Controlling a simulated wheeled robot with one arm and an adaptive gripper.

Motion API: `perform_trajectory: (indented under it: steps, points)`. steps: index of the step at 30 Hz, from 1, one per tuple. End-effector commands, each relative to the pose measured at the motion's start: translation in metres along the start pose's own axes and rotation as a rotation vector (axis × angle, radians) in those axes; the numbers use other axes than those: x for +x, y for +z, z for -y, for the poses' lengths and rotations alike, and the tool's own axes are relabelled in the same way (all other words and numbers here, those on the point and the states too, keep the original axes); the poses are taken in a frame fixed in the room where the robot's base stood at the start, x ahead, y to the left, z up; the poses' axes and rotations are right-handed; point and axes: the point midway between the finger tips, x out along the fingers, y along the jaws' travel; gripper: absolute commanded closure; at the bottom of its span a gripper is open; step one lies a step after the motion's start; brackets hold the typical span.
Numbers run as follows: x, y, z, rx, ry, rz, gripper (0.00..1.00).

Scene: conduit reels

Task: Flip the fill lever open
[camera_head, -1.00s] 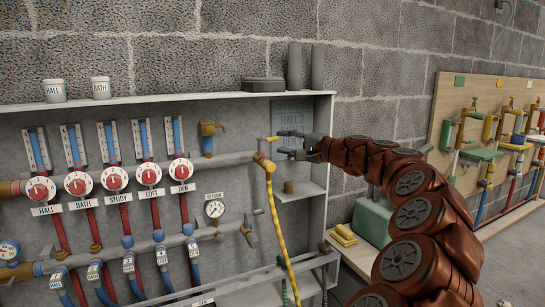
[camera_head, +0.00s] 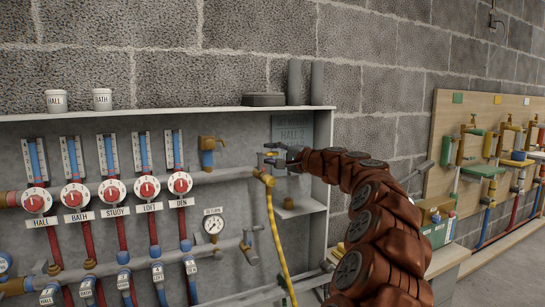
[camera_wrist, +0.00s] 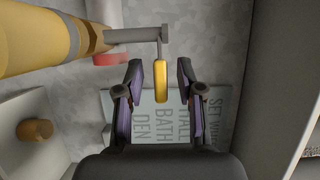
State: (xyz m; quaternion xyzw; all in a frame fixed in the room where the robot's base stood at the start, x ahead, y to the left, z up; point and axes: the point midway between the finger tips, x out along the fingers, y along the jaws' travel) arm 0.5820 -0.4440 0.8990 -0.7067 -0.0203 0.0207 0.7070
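The fill lever has a yellow grip (camera_wrist: 161,82) on a grey stem in the wrist view. It hangs from the end of a grey arm beside the thick yellow-and-brass fitting (camera_wrist: 62,40). My gripper (camera_wrist: 160,70) is open, with one dark, purple-lined finger on each side of the yellow grip and a visible gap on both sides. In the head view my gripper (camera_head: 279,160) is at the pipe end, just above the brass fitting (camera_head: 264,177) with the yellow hose (camera_head: 279,240). The lever is small there and partly hidden by the gripper.
A sign board (camera_head: 293,130) hangs behind the gripper and shows under the fingers in the wrist view. The cabinet's right side wall (camera_head: 322,165) is close to my arm. A small shelf (camera_head: 300,207) lies below. Several red dials and a return gauge (camera_head: 213,225) are left.

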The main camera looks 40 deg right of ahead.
Motion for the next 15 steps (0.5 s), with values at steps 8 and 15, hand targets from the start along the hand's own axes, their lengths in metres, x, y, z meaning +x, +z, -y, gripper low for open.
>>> perform_trajectory:
  steps: [8, 15]
  points:
    - [-0.0002, -0.0001, 0.0004, 0.0, 0.0, 0.0, 0.71]
    - [-0.0004, -0.0001, 0.0004, 0.0, 0.0, 0.0, 0.96]
